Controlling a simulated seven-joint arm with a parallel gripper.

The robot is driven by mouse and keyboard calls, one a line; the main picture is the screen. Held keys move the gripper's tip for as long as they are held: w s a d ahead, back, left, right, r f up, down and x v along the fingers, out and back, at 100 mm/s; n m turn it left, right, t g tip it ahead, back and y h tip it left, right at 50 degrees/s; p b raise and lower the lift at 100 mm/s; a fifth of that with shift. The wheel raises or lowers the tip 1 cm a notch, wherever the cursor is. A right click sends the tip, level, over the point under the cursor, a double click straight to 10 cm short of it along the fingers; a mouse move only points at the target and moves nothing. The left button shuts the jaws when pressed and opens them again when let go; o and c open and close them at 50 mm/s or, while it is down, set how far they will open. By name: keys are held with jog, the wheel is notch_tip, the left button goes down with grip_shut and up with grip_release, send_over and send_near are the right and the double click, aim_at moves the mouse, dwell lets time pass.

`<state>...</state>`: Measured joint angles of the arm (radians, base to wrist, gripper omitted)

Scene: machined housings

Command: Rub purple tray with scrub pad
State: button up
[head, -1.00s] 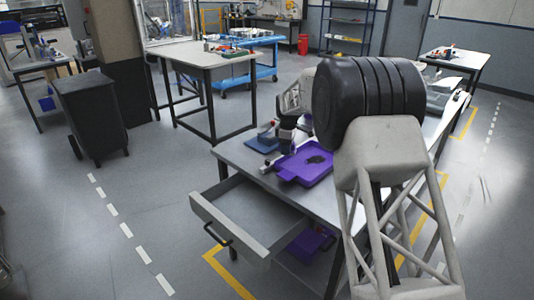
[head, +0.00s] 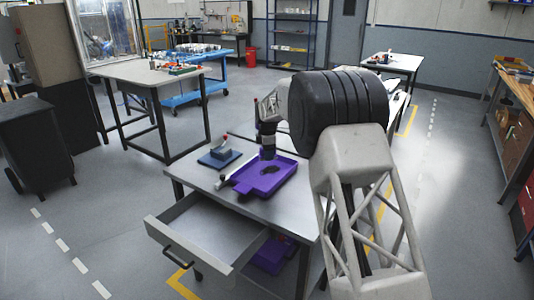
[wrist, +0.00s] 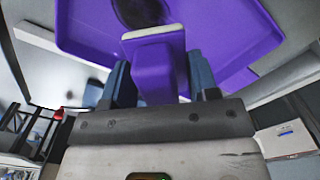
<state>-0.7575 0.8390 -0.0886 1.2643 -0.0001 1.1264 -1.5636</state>
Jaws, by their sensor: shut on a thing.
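The purple tray (head: 262,187) lies on the grey workbench, with a dark patch (head: 271,169) on its floor. It also fills the upper part of the wrist view (wrist: 225,25), where the patch (wrist: 140,10) is partly cut off by the top edge. My gripper (head: 268,155) is over the back part of the tray. In the wrist view its blue fingers (wrist: 158,80) are shut on the purple handle of the scrub pad (wrist: 155,65), whose pale pad edge shows beside the dark patch. I cannot tell whether the pad touches the tray.
A blue base with a red-tipped part (head: 220,157) stands left of the tray. The bench drawer (head: 200,240) is pulled open at the front. A purple item (head: 272,256) sits below the bench top. Bench space is clear in front of the tray.

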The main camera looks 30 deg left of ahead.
aim_at(267, 173)
jog(key=shift+f, duration=3.15)
jog(key=shift+w+f, duration=0.6)
jog(key=shift+f, duration=0.2)
jog(key=shift+c, duration=0.4)
jog(key=shift+w+f, duration=0.1)
jog(key=shift+w, duration=1.25)
jog(key=shift+s+a+f, duration=0.1)
jog(key=shift+s+f, duration=0.05)
jog(key=shift+s, duration=1.85)
jog(key=shift+a, duration=0.1)
